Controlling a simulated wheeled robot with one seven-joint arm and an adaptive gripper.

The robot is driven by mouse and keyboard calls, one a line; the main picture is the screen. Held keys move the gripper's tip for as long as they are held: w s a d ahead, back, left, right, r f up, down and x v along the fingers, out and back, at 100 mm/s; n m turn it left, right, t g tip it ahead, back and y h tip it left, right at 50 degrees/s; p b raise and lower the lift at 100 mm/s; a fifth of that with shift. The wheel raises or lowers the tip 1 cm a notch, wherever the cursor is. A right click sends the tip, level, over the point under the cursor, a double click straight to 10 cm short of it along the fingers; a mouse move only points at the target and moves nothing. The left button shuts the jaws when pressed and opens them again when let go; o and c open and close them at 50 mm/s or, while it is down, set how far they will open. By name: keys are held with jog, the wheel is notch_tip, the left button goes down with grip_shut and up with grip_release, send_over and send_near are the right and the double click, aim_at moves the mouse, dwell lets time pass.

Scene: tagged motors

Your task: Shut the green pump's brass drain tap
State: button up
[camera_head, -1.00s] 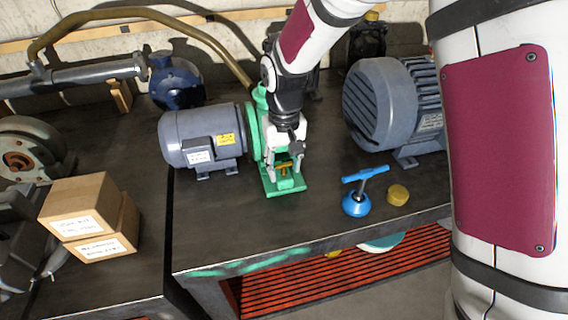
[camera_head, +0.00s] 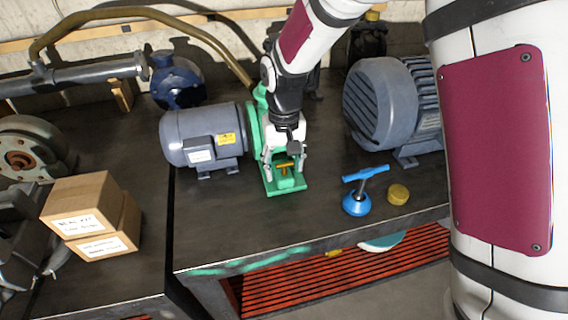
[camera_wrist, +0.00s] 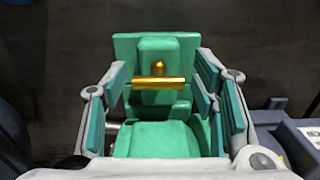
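The green pump (camera_head: 271,184) stands on the dark bench, joined to a grey motor (camera_head: 203,138). Its brass drain tap (camera_head: 285,166) is at the front of the pump body. In the wrist view the tap's brass handle (camera_wrist: 158,83) is a bar lying crosswise over the green body, with a round brass knob at its middle. My gripper (camera_head: 284,162) is over the pump, pointing down. In the wrist view my gripper (camera_wrist: 160,88) is open, with one padded finger on each side of the handle. Gaps show between the handle's ends and the pads.
A larger grey motor (camera_head: 382,105) stands to the right. A blue T-handled valve (camera_head: 357,200) and a yellow cap (camera_head: 398,194) lie near the front edge. Cardboard boxes (camera_head: 92,215) sit at the left. Bare bench top lies in front of the pump.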

aim_at(284, 163)
notch_tip(284, 163, up, 12)
dwell(0.6)
jog(key=s+d+r+m+t, duration=0.1)
jog(key=s+d+r+t, duration=0.2)
jog(key=s+d+r, duration=0.85)
jog(key=s+d+f+m+t, duration=0.2)
jog(key=s+d, duration=0.7)
jog(key=s, duration=0.3)
